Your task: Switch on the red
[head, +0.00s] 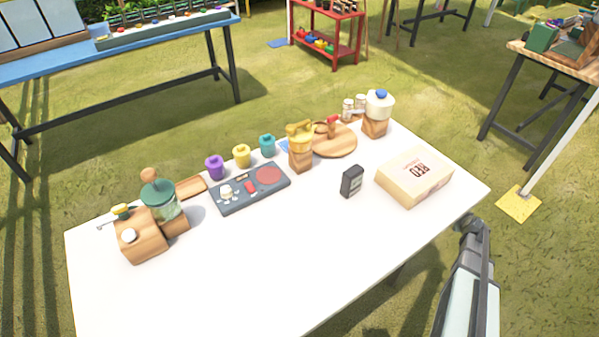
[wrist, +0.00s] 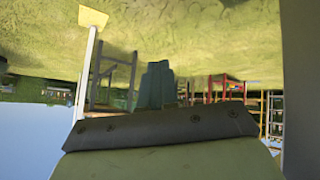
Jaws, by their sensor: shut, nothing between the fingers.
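A dark slate toy panel (head: 250,188) lies on the white table, left of centre at the back. It carries a red disc (head: 268,175), a small red piece (head: 250,188) and a white knob (head: 226,192). Whether any of these is on or off cannot be told. My gripper (head: 468,226) is the dark end of my arm beside the table's right edge, well away from the panel. It is shut and empty, touching nothing visible. The wrist view shows a dark bolted bar and a pale body close up, with grass and stands beyond; the panel is not in it.
On the white table (head: 230,270) stand a cream box with red lettering (head: 415,175), a small black box (head: 352,181), a yellow-topped wooden toy (head: 300,148), a wooden blender toy (head: 160,205) and several coloured pots. The table's front middle is clear.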

